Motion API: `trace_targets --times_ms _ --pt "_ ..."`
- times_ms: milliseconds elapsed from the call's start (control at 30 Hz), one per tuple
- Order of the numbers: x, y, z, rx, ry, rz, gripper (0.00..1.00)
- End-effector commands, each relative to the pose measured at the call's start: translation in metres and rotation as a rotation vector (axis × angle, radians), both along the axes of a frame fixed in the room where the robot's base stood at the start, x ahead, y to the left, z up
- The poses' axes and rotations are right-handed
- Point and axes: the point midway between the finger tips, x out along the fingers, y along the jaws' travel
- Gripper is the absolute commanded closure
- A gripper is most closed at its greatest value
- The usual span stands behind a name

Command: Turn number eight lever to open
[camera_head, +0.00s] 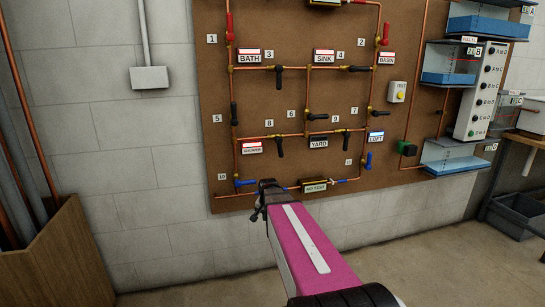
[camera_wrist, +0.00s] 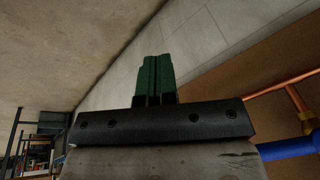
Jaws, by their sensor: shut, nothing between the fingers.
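The number eight lever (camera_head: 280,147) is a black handle on the copper pipework of the brown board. It hangs down, across its horizontal pipe, below and right of the small 8 label (camera_head: 267,122). My arm reaches up from the bottom of the head view, and its dark end is below the lever and apart from it. My gripper (camera_wrist: 156,78) shows in the wrist view as two green fingers, shut together and empty. In the head view the fingers are hard to make out. The number eight lever is not identifiable in the wrist view.
A blue lever (camera_head: 245,183) by label 10 is close to my arm's end. Other black levers, such as the one by label 9 (camera_head: 347,142), stand nearby. Water tanks (camera_head: 448,64) are at right, a wooden bin (camera_head: 60,260) at left. Floor beside my arm is clear.

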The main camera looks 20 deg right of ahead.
Motion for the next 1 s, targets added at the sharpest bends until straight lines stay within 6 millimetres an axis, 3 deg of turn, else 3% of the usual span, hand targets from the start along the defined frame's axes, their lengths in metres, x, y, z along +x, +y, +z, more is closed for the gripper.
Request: trace_targets --times_ms 267,533,667,800,1000 --pt "0.026 -0.023 0.021 -0.516 0.068 0.272 1.00" --pt "0.061 -0.028 0.075 -1.023 0.150 0.500 1.00" --pt "0.079 -0.018 0.109 -1.271 0.197 0.593 1.00" --pt "0.098 0.001 0.148 -1.532 0.254 0.673 1.00" --pt "0.114 0.032 0.190 -1.808 0.319 0.731 1.00"
